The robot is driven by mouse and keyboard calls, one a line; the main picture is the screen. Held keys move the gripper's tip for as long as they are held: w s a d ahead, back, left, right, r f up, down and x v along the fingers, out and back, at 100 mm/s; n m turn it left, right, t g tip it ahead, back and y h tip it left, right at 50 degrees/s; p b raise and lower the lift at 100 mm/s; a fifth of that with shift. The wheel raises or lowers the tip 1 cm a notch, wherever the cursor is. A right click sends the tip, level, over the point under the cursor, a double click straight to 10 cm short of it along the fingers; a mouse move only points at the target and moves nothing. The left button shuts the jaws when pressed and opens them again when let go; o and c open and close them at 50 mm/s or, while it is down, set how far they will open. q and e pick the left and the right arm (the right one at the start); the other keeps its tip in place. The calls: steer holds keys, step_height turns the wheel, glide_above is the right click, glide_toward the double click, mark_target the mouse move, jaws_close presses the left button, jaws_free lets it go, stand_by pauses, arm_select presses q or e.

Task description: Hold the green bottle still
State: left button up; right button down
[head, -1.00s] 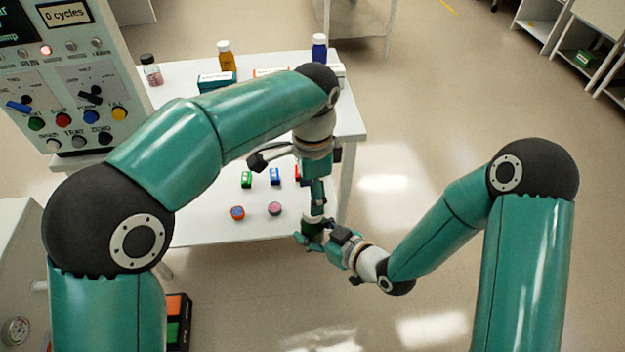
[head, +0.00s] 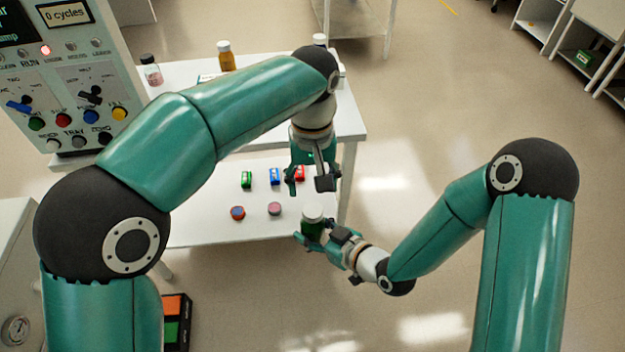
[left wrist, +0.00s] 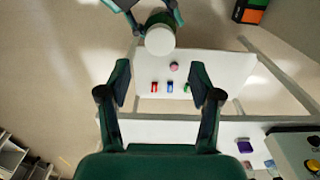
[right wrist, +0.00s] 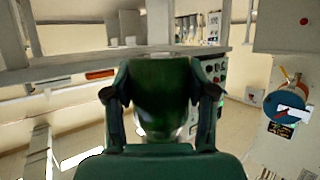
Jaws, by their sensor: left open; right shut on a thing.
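The green bottle (head: 312,226) has a white cap and is upright, held in the air by my right gripper (head: 314,240) off the front right corner of the lower shelf. In the right wrist view the dark green bottle (right wrist: 162,95) fills the space between the shut fingers. In the left wrist view its white cap (left wrist: 160,40) shows beyond my left fingers. My left gripper (head: 308,183) is open and empty, above and behind the bottle, apart from the cap.
The lower white shelf (head: 210,225) holds small green, blue and red blocks and two round pieces. An amber bottle (head: 226,58) and a pink-filled jar (head: 151,72) stand on the upper tabletop. A control panel (head: 65,90) stands at the left. Open floor lies at the right.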

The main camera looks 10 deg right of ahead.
mark_target(313, 209)
arm_select(q)
steer(key=shift+f, duration=0.1)
steer(key=shift+f, duration=3.95)
steer(key=c, duration=1.2)
steer(key=m, duration=1.2)
steer(key=o, duration=1.4)
steer(key=shift+c, duration=0.2)
